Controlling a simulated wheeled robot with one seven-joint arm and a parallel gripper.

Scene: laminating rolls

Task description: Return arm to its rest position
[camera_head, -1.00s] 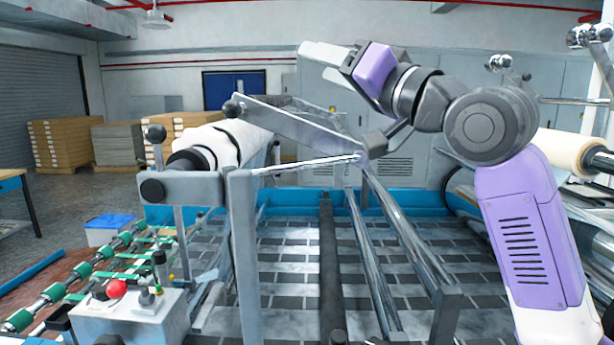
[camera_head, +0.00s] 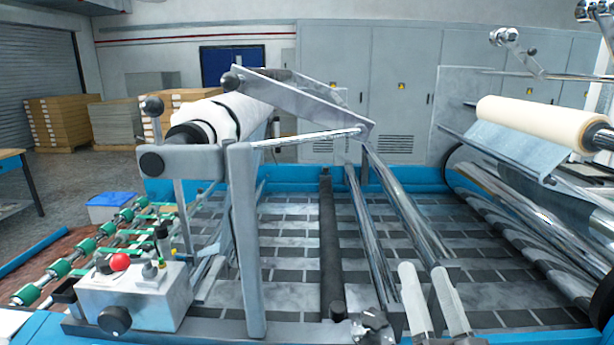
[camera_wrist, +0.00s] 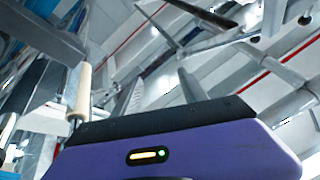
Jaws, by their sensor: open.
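My gripper (camera_head: 424,270) shows at the bottom of the head view, right of the middle. Its two pale fingers point upward and stand apart, with nothing between them. They overlap the lower end of the laminating machine's chrome bars (camera_head: 405,215) in the picture; I cannot tell the gap. The rest of my arm is out of the head view.
A white roll (camera_head: 232,113) is on the left of the machine, a cream roll (camera_head: 535,122) on the right. A grey angled bracket (camera_head: 295,107) stands at the middle. A control box (camera_head: 133,292) with a red button is front left.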

